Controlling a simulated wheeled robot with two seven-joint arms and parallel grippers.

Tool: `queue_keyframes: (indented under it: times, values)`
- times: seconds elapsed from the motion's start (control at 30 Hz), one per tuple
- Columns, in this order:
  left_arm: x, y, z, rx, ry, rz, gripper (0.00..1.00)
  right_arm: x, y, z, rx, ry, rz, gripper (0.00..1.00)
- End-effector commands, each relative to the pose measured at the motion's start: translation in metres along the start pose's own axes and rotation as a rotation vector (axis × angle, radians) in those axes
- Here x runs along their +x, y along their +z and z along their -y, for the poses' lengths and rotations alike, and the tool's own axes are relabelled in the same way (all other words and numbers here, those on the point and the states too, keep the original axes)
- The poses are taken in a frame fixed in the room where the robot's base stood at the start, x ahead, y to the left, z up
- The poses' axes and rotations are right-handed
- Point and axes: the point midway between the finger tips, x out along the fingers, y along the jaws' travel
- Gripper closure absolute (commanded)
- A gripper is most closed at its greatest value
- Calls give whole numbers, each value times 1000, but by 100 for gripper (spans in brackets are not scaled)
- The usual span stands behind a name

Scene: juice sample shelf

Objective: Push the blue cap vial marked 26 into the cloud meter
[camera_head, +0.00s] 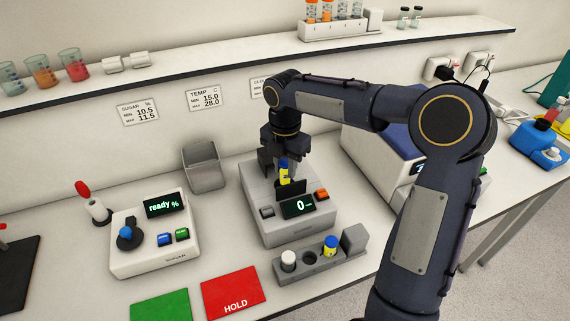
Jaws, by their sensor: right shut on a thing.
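The cloud meter (257,219) is a grey box with a dark display reading 0, standing mid-bench. My right gripper (283,166) points down over the top of the meter. It is shut on a blue cap vial (285,176) with a yellow label. The vial is upright at the meter's top, just behind a dark upright flap (292,188). Its lower end is hidden, so I cannot tell how deep it sits. Its number is too small to read. My left gripper is not in view.
A grey rack (318,268) in front holds a white cap vial (288,261) and another blue cap vial (330,246). The sugar meter (155,247) stands left, with green (161,306) and red HOLD (232,293) mats in front. A grey bin (204,167) stands behind.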

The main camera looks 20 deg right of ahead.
Motion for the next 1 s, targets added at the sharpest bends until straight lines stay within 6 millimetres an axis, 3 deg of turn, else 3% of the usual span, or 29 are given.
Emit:
queue_keyframes:
  times: [1.0]
  values:
    - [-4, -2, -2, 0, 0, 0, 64, 5, 0, 0, 0, 0, 0, 96]
